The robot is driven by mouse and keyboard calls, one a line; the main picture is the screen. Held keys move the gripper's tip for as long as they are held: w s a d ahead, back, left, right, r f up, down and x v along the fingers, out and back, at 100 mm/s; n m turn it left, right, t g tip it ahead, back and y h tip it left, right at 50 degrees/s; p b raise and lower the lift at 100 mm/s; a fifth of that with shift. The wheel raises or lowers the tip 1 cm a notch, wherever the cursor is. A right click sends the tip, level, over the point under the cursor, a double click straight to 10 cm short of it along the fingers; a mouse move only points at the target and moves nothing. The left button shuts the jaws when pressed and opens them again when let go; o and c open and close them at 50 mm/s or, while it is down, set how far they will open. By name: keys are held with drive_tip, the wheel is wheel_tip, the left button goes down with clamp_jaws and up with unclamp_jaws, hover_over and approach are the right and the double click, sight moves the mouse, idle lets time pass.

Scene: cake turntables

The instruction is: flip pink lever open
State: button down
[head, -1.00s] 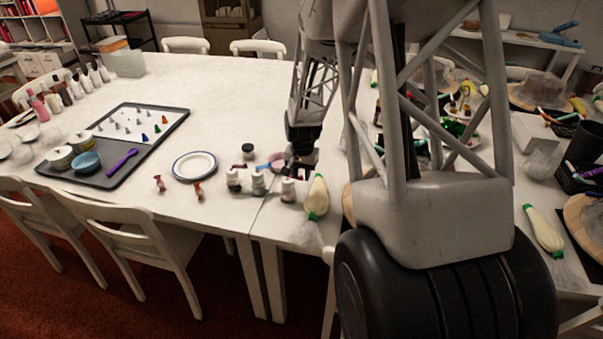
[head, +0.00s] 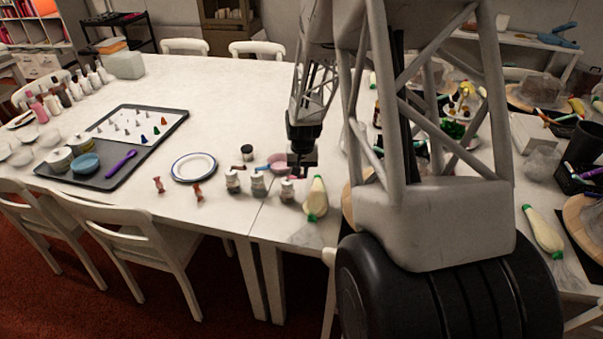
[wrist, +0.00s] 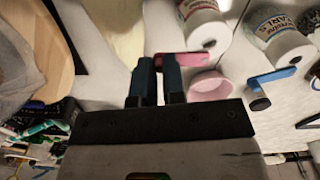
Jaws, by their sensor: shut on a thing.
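The pink lever (wrist: 188,60) is a flat pink-red bar in the wrist view, with one end at the fingertips of my gripper (wrist: 158,66). My gripper is shut on it, and the fingers partly hide that end. A pink ring-shaped piece (wrist: 210,85) lies just right of the fingers. In the head view my gripper (head: 300,172) is low over the table beside the pink piece (head: 277,160), and the lever is too small to make out clearly.
White-capped jars (wrist: 204,25) stand close to the lever. A blue lever on a black piece (wrist: 258,101) lies to the right in the wrist view. A cream piping bag (head: 316,198) lies near my gripper. A rimmed plate (head: 194,167) and a dark tray (head: 110,180) are farther left.

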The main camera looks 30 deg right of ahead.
sight(302, 175)
drive_tip(key=c, duration=1.2)
unclamp_jaws()
drive_tip(key=shift+r, duration=3.9)
